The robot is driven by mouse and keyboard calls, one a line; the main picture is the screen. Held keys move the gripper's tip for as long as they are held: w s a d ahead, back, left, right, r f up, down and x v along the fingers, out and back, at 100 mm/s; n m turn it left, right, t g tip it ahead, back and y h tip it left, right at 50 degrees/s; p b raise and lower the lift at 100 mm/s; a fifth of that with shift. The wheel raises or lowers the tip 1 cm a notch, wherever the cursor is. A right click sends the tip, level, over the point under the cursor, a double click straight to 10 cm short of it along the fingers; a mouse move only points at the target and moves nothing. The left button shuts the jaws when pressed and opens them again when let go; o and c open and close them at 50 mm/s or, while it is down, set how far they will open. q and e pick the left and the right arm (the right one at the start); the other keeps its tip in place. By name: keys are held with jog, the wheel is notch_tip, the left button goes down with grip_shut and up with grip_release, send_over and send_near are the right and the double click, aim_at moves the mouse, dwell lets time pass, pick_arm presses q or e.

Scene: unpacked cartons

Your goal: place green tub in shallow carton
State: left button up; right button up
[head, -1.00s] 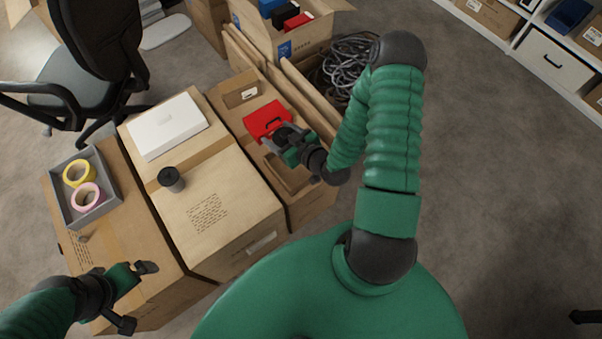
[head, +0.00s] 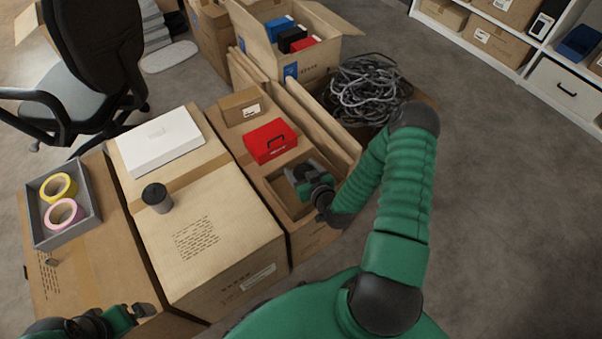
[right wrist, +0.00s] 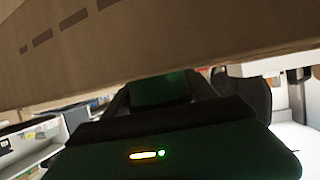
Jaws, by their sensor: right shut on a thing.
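My right gripper (head: 300,178) is low at the front opening of the shallow carton (head: 262,170). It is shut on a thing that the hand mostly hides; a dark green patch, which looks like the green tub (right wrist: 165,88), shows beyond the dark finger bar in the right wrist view. I cannot tell whether the tub touches the carton floor. A brown cardboard face fills the top of the right wrist view. My left gripper (head: 143,311) is at the bottom left above the boxes, partly cut off, and its jaw gap is unclear.
A grey tray (head: 37,218) holds two tape rolls. Coiled cable (head: 368,90) lies behind right.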

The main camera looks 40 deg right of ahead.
jog(key=o, duration=1.5)
jog(key=shift+s+a+r, duration=0.1)
jog(key=shift+s+r, duration=0.1)
jog(key=shift+s, duration=0.15)
jog(key=p+v, duration=0.3)
jog(key=v, duration=0.8)
jog(key=shift+s+p, duration=0.15)
jog(key=shift+p, duration=0.15)
